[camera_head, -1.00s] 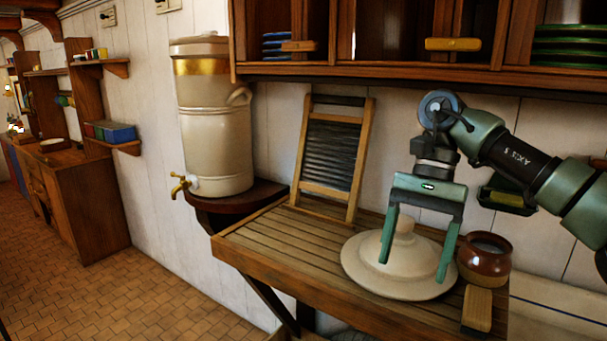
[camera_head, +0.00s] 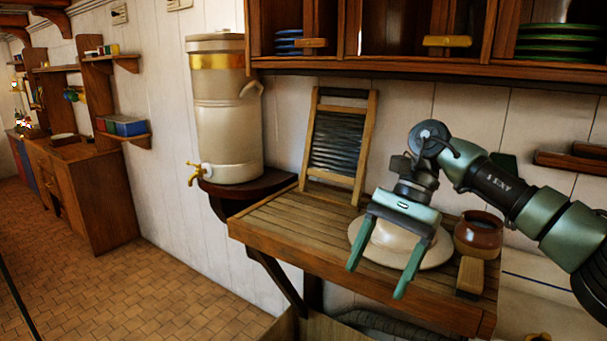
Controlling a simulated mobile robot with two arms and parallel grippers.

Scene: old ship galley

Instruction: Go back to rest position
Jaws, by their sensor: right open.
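My right gripper (camera_head: 376,283) is open and empty. From this view I cannot tell how far the fingers are from the counter. My right arm comes in from the right edge. My left gripper is not in view.
A brown pot (camera_head: 478,235) and a wooden block or brush (camera_head: 470,275) stand right of the lid. A washboard (camera_head: 338,145) leans on the wall. A tall dispenser with a tap (camera_head: 226,115) stands left. A cabinet (camera_head: 400,68) overhangs the counter. Floor at left is clear.

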